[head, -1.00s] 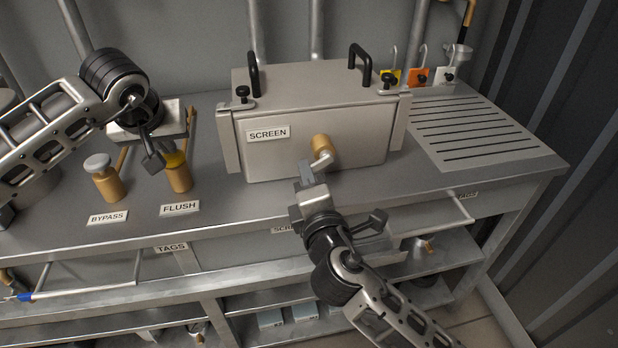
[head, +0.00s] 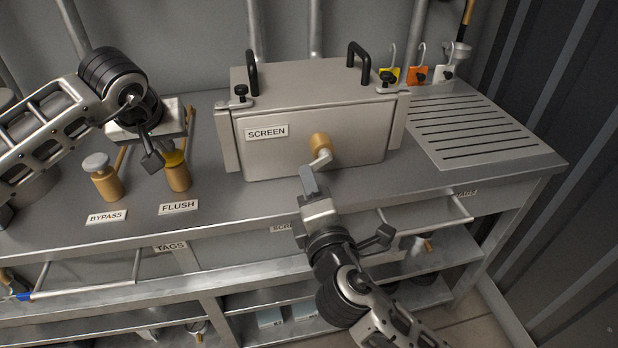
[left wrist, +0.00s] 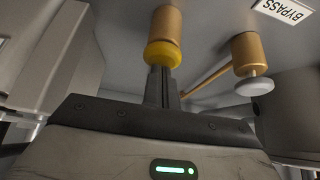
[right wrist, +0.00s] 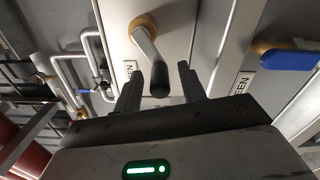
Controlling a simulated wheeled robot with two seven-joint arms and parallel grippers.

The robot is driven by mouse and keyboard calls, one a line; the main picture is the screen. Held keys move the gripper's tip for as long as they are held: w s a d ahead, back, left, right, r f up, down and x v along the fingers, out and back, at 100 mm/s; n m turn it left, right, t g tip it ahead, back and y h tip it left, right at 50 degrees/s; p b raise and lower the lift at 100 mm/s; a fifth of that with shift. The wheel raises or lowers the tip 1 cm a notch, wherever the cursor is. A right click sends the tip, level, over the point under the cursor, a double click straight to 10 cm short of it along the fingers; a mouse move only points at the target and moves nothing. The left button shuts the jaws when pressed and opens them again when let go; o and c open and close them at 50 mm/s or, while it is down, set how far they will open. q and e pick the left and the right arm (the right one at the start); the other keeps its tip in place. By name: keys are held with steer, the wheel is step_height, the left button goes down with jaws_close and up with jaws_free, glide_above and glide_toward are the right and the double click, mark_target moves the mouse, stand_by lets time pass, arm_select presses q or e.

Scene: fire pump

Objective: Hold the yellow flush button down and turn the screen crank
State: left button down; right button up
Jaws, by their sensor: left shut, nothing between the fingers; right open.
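The flush button (head: 177,178) is a brass post with a yellow cap (left wrist: 163,54), behind the FLUSH label. My left gripper (head: 152,162) is shut and empty, its fingertips (left wrist: 161,72) at the yellow cap. I cannot tell how far the cap is pressed. The screen crank (head: 320,150) is on the front of the grey SCREEN box (head: 230,130), with a brass hub and metal arm. My right gripper (head: 309,178) is open in front of it. In the right wrist view the crank's dark handle (right wrist: 158,86) shows between the open fingers (right wrist: 160,75), with no visible grip.
The bypass button (head: 105,180), brass with a grey cap, stands left of the flush button. A slotted drain plate (head: 470,130) lies right of the box. Coloured tags (head: 420,76) hang behind. A rail and shelves (head: 300,333) lie below the bench edge.

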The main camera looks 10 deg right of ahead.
steer(key=shift+s, duration=2.3)
steer(key=c, duration=0.4)
steer(key=shift+d+f+n, duration=0.1)
steer(key=shift+d+n, duration=0.05)
steer(key=shift+n, duration=0.35)
jaws_close()
steer(key=s+d+f+n+y, duration=0.1)
steer(key=d+f+n+y, duration=0.3)
steer(key=n, duration=0.7)
steer(key=s+d+f+n+y, duration=0.1)
steer(key=n+y, duration=0.4)
steer(key=n, duration=0.7)
steer(key=s+d+f+n+y, duration=0.1)
steer(key=d+f+n+y, duration=0.3)
steer(key=n, duration=0.7)
steer(key=w+a+r+y, duration=0.1)
steer(key=w+a+r, duration=0.5)
steer(key=w, duration=0.1)
steer(key=shift+a+r, duration=0.2)
steer(key=shift+a, duration=0.05)
